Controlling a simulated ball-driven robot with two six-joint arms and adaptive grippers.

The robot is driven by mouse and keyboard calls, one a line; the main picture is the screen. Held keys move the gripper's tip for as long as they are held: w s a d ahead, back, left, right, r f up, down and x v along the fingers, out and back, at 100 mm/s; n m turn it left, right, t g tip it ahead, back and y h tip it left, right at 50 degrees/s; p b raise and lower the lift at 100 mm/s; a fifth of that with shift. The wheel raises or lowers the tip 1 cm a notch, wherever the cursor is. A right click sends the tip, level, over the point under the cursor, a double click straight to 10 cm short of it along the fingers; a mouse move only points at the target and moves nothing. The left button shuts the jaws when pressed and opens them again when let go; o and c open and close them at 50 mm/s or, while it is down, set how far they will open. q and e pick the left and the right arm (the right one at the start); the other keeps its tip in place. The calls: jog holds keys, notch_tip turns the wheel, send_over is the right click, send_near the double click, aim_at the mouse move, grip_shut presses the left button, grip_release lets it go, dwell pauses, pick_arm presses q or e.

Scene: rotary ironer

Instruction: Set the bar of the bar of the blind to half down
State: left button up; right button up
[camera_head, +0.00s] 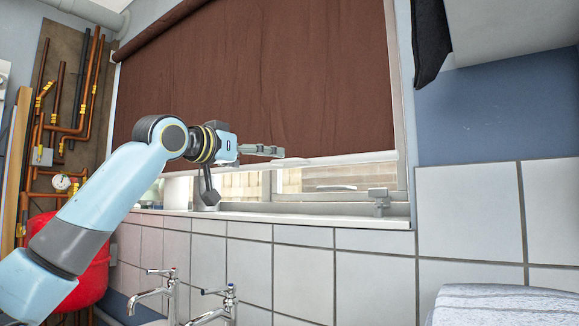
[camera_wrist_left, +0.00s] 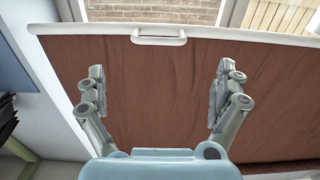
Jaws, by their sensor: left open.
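The brown blind (camera_head: 270,70) hangs over most of the window, with a strip of glass uncovered below it. Its white bar (camera_head: 350,159) runs along the lower edge, just above the sill. In the left wrist view the bar (camera_wrist_left: 235,36) crosses the top, with a white loop handle (camera_wrist_left: 158,40) on it. My left gripper (camera_head: 268,151) is in front of the blind, near the bar's height. In the wrist view its fingers (camera_wrist_left: 158,88) are spread wide with nothing between them, and the handle lies beyond the tips, between their lines. My right gripper is not in view.
A window sill (camera_head: 300,219) runs below the blind, with a grey window latch (camera_head: 379,197) at its right. Copper pipes (camera_head: 75,120) and a red vessel (camera_head: 90,270) are at the left. A dark cloth (camera_head: 430,40) hangs at upper right.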

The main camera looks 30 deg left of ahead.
aim_at(282, 161)
pick_arm(q)
jog(key=w, duration=0.2)
jog(key=w+d, duration=0.1)
jog(key=w, duration=0.6)
jog(key=shift+d+p, duration=0.2)
jog(key=shift+p, duration=0.2)
jog(key=shift+w+d+f, duration=0.1)
jog(key=shift+w+f, duration=0.05)
jog(key=shift+w, duration=0.5)
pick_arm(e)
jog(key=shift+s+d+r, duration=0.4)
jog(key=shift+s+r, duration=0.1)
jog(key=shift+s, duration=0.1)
